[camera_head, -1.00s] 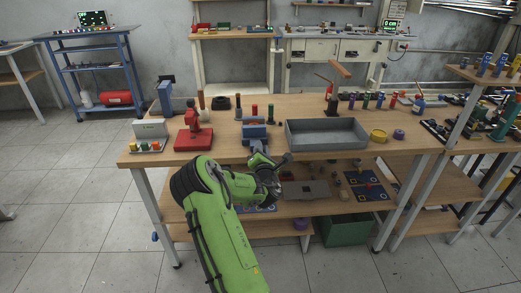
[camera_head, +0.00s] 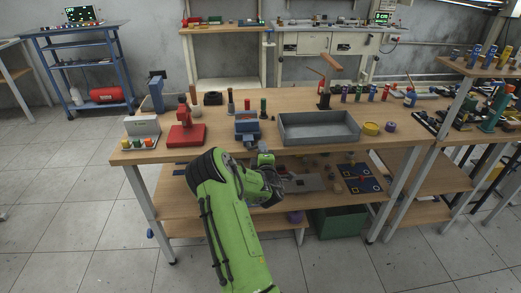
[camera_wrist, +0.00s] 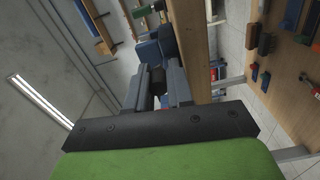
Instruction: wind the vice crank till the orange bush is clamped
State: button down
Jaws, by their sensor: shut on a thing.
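The blue vice (camera_head: 247,126) stands at the front edge of the wooden bench, left of the grey tray. My gripper (camera_head: 250,147) is just in front of and below it, partly hidden by my wrist. In the wrist view my gripper (camera_wrist: 159,88) has its two fingers on either side of a dark cylindrical grip, which looks like the crank handle (camera_wrist: 158,78). It is shut on this grip. The blue vice body (camera_wrist: 150,50) is just beyond the fingertips. I cannot make out the orange bush or whether the jaws touch it.
The grey tray (camera_head: 319,140) is right of the vice, with a yellow ring (camera_head: 371,128) beyond it. A red press-like device (camera_head: 186,136) stands left. Several upright coloured pieces stand behind the vice. A lower shelf (camera_head: 314,207) lies under the bench near my arm.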

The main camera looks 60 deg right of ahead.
aim_at(249, 157)
jog(key=f+m+b, duration=0.1)
jog(key=m, duration=0.4)
jog(key=w+a+f+m+b, duration=0.1)
jog(key=f+m, duration=0.1)
jog(key=m, duration=0.4)
jog(key=w+f+m+b, duration=0.1)
jog(key=m, duration=0.4)
jog(key=shift+a+f, duration=0.25)
jog(key=m, duration=0.2)
jog(key=w+a+m, duration=0.1)
jog(key=m, duration=0.3)
jog(key=shift+w+a+f, duration=0.15)
jog(key=shift+w+f, duration=0.05)
jog(key=shift+f, duration=0.05)
jog(key=c, duration=1.1)
grip_release()
jog(key=shift+f, duration=0.2)
jog(key=shift+a, duration=0.15)
